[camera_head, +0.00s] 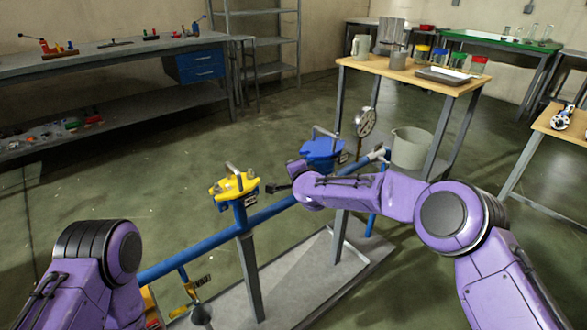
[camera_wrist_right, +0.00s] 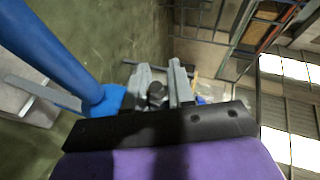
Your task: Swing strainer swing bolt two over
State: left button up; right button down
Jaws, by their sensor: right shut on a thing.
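The strainer with a yellow cover (camera_head: 234,187) sits on the blue pipe, with a handle and pale bolts on top. A second strainer with a blue cover (camera_head: 321,150) stands behind it to the right. My right gripper (camera_head: 279,188) is at the right side of the yellow cover. In the right wrist view its fingers (camera_wrist_right: 158,86) are shut on a dark, round-ended swing bolt (camera_wrist_right: 156,92). I cannot tell from the head view how far that bolt is tilted. My left arm shows at the lower left, but its gripper is out of view.
The blue pipe (camera_head: 185,259) runs diagonally above a grey base plate (camera_head: 290,285). A round gauge (camera_head: 366,122) rises behind the blue cover. A grey bucket (camera_head: 411,148) stands beyond, by a wooden-topped table (camera_head: 405,70). Open floor lies left of the pipe.

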jog(key=shift+r+m+g+y+p, duration=0.6)
jog(key=shift+m+p, duration=0.35)
jog(key=shift+p, duration=1)
jog(key=shift+r+m+g+y+p, duration=0.65)
jog(key=shift+m+p, duration=0.3)
jog(key=shift+p, duration=0.95)
jog(key=shift+f, duration=0.1)
jog(key=c, duration=1.2)
grip_release()
